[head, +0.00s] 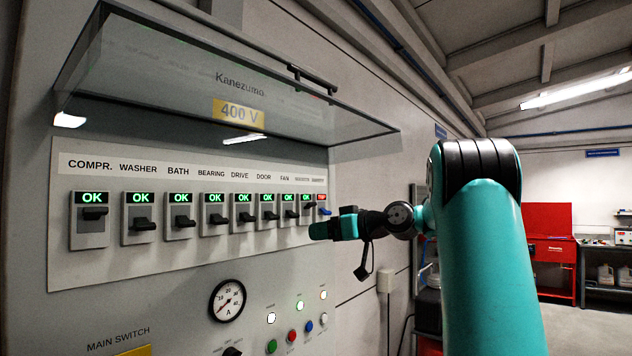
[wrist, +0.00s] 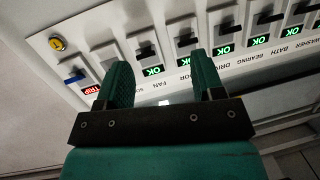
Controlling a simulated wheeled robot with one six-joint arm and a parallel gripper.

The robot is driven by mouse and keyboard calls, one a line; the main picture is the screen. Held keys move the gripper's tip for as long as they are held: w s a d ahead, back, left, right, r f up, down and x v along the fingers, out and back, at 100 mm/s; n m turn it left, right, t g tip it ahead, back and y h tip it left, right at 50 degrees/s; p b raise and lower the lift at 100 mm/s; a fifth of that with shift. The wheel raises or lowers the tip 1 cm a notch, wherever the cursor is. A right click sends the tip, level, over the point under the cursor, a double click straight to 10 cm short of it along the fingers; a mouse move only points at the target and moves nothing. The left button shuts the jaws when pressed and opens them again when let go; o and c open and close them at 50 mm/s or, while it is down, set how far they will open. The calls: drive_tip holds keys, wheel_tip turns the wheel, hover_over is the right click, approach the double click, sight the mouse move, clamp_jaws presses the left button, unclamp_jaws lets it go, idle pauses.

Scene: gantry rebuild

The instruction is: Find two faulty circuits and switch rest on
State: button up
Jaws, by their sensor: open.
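The switch panel (head: 200,265) fills the left of the head view, with a row of breakers under name labels. The COMPR. (head: 84,235), WASHER (head: 130,210) and BATH (head: 172,207) breakers, and those up to FAN, show green OK signs. The breaker right of FAN (head: 307,197) also shows green. The last breaker (head: 321,197) shows a red sign and has a blue lever; in the wrist view its sign (wrist: 91,90) reads TRIP. The two rightmost labels are too small to read. My gripper (head: 318,231) is open and empty, just in front of the row's right end; its fingers (wrist: 162,75) stand apart.
A raised clear cover (head: 200,75) marked 400 V overhangs the row. Below are a round gauge (head: 227,300), small lamps and coloured buttons (head: 292,336). A yellow round part (wrist: 58,44) sits beyond the tripped breaker. A red cabinet (head: 550,245) stands far right.

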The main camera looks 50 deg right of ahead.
drive_tip(key=s+d+r+t+h+p, duration=0.2)
drive_tip(key=s+d+r, duration=0.4)
drive_tip(key=d, duration=0.4)
drive_tip(key=p, duration=1)
approach(314, 204)
drive_tip(key=shift+m, duration=0.3)
drive_tip(key=w, duration=0.5)
drive_tip(key=w+a, duration=0.1)
drive_tip(key=w, duration=0.2)
drive_tip(key=shift+w+f, duration=0.15)
drive_tip(key=shift+w, duration=0.35)
drive_tip(key=c, duration=0.9)
